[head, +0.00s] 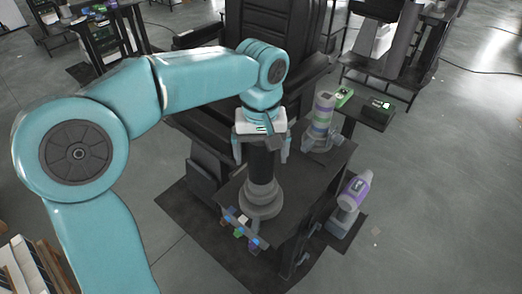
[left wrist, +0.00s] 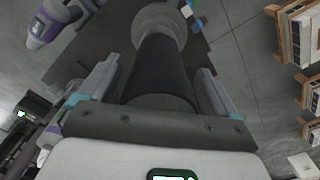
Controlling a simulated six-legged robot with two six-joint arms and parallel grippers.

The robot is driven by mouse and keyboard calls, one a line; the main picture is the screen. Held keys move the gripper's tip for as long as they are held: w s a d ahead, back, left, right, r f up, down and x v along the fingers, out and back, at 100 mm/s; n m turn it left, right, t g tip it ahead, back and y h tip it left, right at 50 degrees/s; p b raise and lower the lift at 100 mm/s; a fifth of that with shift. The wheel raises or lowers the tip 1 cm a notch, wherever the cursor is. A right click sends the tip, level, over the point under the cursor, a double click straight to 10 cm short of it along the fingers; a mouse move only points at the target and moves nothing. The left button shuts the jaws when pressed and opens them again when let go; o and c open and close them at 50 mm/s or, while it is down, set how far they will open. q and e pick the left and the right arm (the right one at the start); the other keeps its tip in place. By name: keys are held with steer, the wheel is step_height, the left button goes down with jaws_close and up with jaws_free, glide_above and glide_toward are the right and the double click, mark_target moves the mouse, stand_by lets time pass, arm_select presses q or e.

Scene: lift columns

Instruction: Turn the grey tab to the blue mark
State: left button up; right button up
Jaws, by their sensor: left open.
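A dark column (head: 262,165) with a stepped grey base (head: 262,198) stands upright on a dark table. My left gripper (head: 262,155) is open above the table, its fingers on either side of the column's upper part. In the left wrist view the open fingers (left wrist: 155,90) flank the black column (left wrist: 158,72), with gaps beside it, and the grey base (left wrist: 160,22) lies beyond. Small coloured marks, blue (head: 254,243) among them, sit along the table's front edge by the base. My right gripper is not in view.
The dark table (head: 300,195) also bears a grey device with green and purple bands (head: 321,120). A grey and purple device (head: 349,200) stands right of it, lower down. A black chair (head: 210,85) is behind. Open floor (head: 440,200) lies to the right.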

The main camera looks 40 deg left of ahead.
arm_select(q)
steer(key=c, duration=1.4)
steer(key=shift+m, duration=0.3)
steer(key=shift+a+r+m+p, duration=0.1)
steer(key=shift+m+p, duration=0.35)
steer(key=shift+m, duration=0.45)
steer(key=m+p, duration=0.1)
steer(key=m, duration=0.2)
steer(key=shift+a+m, duration=0.1)
steer(key=shift+m, duration=0.2)
steer(key=m+p, duration=0.1)
steer(key=m, duration=0.4)
steer(key=shift+a+m, duration=0.15)
steer(key=shift+m, duration=0.15)
steer(key=o, duration=1.4)
